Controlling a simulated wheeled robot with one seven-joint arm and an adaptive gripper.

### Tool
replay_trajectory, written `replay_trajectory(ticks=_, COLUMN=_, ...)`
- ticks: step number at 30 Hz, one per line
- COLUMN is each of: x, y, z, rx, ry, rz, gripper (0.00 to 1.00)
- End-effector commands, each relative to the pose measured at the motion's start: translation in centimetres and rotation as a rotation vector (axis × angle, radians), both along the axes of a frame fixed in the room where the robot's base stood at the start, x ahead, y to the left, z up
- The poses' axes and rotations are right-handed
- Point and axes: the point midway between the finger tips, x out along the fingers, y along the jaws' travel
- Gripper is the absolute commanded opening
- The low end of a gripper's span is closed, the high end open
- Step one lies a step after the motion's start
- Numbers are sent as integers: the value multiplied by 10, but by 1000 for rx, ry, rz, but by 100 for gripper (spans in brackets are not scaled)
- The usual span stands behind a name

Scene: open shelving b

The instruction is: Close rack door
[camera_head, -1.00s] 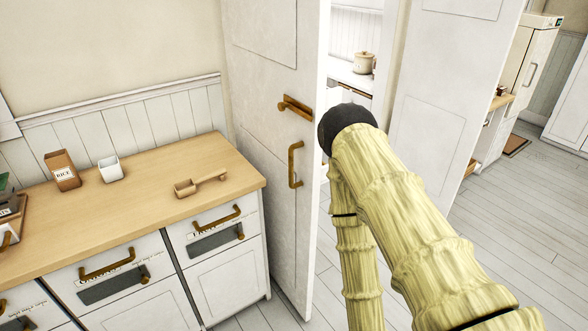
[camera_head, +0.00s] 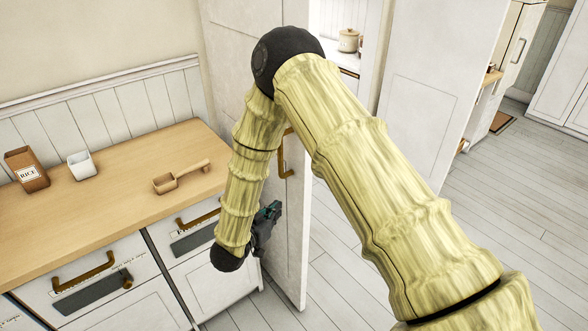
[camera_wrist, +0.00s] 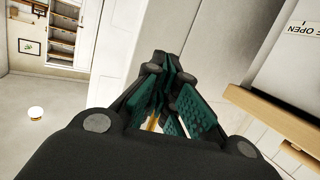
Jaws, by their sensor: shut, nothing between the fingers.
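A white panelled door (camera_head: 293,225) stands ajar at the middle of the head view, just right of the counter. Its brass pull handle (camera_head: 284,158) is partly covered by my arm. A second white door (camera_head: 430,85) stands open to the right, with shelving visible between the two. My gripper (camera_head: 271,210) is shut and empty. It hangs low in front of the first door, near the counter's right end, below the handle. In the wrist view its green-padded fingers (camera_wrist: 172,103) point toward white panels. I cannot tell whether they touch the door.
The wooden counter (camera_head: 110,185) over drawers fills the left. A pot (camera_head: 349,40) stands on the shelf behind the doors. Grey plank floor (camera_head: 520,210) is clear to the right.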

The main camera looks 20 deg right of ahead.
Motion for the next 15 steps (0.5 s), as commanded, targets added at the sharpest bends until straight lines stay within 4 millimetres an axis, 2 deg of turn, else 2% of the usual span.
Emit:
replay_trajectory(ticks=1, x=8, y=11, z=22, rx=-27, ry=-50, rz=-64, gripper=0)
replay_trajectory(ticks=3, x=11, y=21, z=50, rx=-63, ry=-98, rz=-157, gripper=0)
replay_trajectory(ticks=6, x=9, y=35, z=82, rx=-103, ry=-138, rz=-270, gripper=0)
replay_trajectory(ticks=10, x=5, y=48, z=109, rx=-135, ry=-158, rz=-365, gripper=0)
replay_trajectory(ticks=15, x=2, y=51, z=121, rx=-151, ry=-162, rz=-413, gripper=0)
